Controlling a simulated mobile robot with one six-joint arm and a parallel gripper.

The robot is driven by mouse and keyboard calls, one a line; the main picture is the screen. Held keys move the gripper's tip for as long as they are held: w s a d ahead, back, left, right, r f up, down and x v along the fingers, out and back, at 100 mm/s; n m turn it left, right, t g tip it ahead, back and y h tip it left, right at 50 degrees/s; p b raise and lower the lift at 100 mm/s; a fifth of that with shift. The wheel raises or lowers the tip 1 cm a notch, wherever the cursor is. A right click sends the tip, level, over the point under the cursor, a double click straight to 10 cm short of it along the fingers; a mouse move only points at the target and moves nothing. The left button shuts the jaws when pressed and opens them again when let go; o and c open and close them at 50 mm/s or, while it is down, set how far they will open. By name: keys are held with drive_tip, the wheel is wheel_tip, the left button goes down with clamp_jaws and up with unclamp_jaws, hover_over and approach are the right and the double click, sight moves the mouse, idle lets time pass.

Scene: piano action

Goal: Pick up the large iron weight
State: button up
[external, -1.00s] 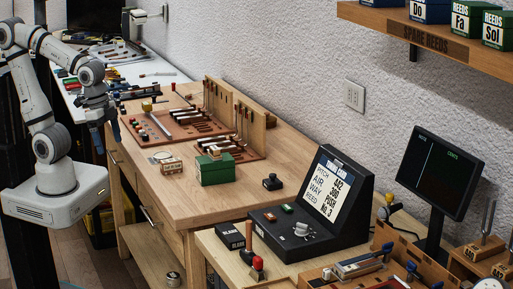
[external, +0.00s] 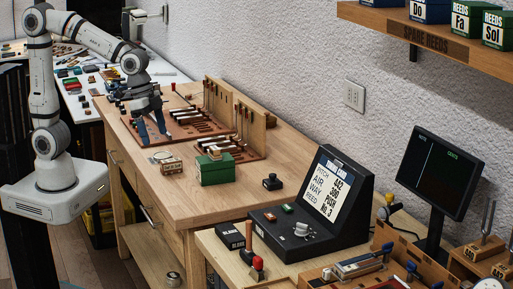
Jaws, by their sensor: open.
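My gripper (external: 154,137) is over the left part of the wooden bench, pointing down with its two blue fingers apart. Nothing shows between the fingers. It is above or beside the near left end of a brown tool board (external: 190,137); the exact height cannot be told. A small dark block with a knob (external: 272,183) stands on the bench to the right, well away from my gripper; it may be an iron weight, but the picture is too small to be sure. No other clear weight shows, and my gripper hides part of the tool board.
An upright wooden rack (external: 250,128) with tools rises behind. A black display console (external: 310,215) stands at the right.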

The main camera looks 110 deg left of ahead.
drive_tip(key=w+a+f+p, duration=0.1)
drive_tip(key=w+a, duration=0.3)
drive_tip(key=w, duration=0.4)
drive_tip(key=w+a+f+p, duration=0.1)
drive_tip(key=w+a, duration=0.3)
drive_tip(key=w, duration=0.3)
drive_tip(key=t+p, duration=0.1)
approach(271, 174)
wheel_tip(271, 174, down, 2)
drive_tip(key=shift+w+d+f, duration=0.1)
drive_tip(key=shift+w+f, duration=0.2)
drive_tip(key=shift+w, duration=0.15)
drive_tip(key=p+x, duration=0.2)
drive_tip(key=x, duration=0.5)
drive_tip(key=shift+a+f, duration=0.2)
drive_tip(key=shift+f, duration=0.05)
drive_tip(key=shift+c, duration=0.2)
drive_tip(key=c, duration=1.2)
